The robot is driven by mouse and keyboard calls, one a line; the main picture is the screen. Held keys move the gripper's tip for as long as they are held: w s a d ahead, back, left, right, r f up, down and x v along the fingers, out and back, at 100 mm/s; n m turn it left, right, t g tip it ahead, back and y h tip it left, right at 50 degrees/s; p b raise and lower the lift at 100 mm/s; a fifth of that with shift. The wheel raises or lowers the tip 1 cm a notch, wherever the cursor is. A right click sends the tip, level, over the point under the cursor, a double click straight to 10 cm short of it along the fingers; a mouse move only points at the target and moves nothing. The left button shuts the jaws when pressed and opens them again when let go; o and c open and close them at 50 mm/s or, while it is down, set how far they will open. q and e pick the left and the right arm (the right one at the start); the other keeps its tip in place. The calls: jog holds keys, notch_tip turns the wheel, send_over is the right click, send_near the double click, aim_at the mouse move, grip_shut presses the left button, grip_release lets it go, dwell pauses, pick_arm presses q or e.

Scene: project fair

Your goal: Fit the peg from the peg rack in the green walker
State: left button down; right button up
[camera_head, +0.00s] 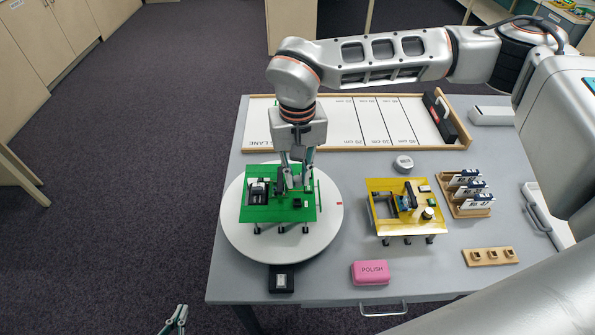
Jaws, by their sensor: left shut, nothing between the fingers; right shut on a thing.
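The green walker (257,212) stands on a round white turntable (250,240) at the left of the table. It has a flat green plate with short dark legs, a black and silver block and small parts on top. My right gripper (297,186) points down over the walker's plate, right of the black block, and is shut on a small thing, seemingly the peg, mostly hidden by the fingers. I cannot tell whether it sits in the plate. A wooden rack (489,257) with several square sockets lies at the front right. My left gripper (174,320) is shut and empty, off the table at the bottom.
A yellow walker (408,222) stands right of the turntable. A pink polish box (370,272) and a black box (282,279) are at the front. A wooden card holder (470,207), a grey round knob (403,163) and a marked lane board (340,120) lie behind.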

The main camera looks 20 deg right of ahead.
jog(key=shift+f, duration=0.6)
jog(key=shift+f+b, duration=0.4)
jog(key=shift+b, duration=0.1)
notch_tip(320, 180, down, 2)
jog(key=shift+f+b, duration=0.1)
jog(key=shift+b, duration=0.55)
jog(key=shift+f, duration=0.4)
jog(key=shift+f, duration=0.3)
jog(key=shift+f+b, duration=0.45)
jog(key=shift+f, duration=0.2)
dwell(1.0)
